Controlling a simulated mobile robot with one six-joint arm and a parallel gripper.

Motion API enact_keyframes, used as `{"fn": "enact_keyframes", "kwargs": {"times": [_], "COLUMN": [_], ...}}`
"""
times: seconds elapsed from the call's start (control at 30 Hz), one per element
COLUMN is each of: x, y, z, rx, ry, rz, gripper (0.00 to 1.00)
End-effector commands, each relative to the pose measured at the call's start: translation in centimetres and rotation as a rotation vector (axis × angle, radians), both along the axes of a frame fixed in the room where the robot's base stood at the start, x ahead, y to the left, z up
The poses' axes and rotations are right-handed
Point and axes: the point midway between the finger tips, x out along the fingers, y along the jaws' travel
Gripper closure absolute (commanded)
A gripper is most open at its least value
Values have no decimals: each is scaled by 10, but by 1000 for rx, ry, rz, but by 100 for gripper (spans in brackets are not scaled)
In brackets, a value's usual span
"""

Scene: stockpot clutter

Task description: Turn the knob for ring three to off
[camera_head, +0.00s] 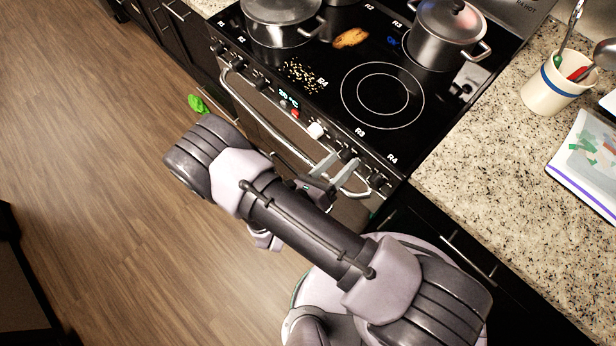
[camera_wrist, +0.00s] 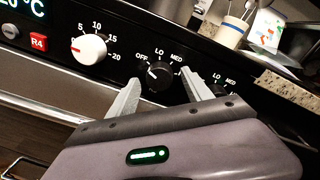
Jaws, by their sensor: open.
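A black knob (camera_wrist: 159,76) with OFF, LO and MED marks sits on the stove's front panel in the wrist view. A small light mark shows on its upper left side; its exact setting is hard to read. My gripper (camera_wrist: 161,77) is open, with one finger on each side of this knob; contact cannot be told. In the head view my gripper (camera_head: 338,168) is at the right part of the panel, below ring labels. One label beside it looks like R3 or R5, another like R4. My arm partly hides the gripper there.
A white timer knob (camera_wrist: 90,49) is left of the black knob, and another black knob (camera_wrist: 216,90) is close on its right. An oven handle (camera_head: 258,107) runs below the panel. Pots (camera_head: 447,35) and spilled food (camera_head: 350,38) are on the cooktop.

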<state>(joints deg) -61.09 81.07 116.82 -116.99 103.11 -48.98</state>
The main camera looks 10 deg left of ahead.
Motion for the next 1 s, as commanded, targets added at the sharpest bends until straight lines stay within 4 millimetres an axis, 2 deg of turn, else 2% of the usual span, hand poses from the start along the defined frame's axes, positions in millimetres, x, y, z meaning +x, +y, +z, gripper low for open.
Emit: {"fn": "enact_keyframes", "kwargs": {"times": [0.17, 0.4, 0.53, 0.7, 1.0], "x": [-30, -96, -121, -137, -138], "y": [24, 69, 86, 97, 98], "z": [4, 7, 8, 8, 8], "rx": [2, 4, 3, 1, 0], "ry": [0, 0, 0, 1, 0], "rz": [10, 8, 5, 2, 1], "gripper": [42, 42, 42, 42, 42]}}
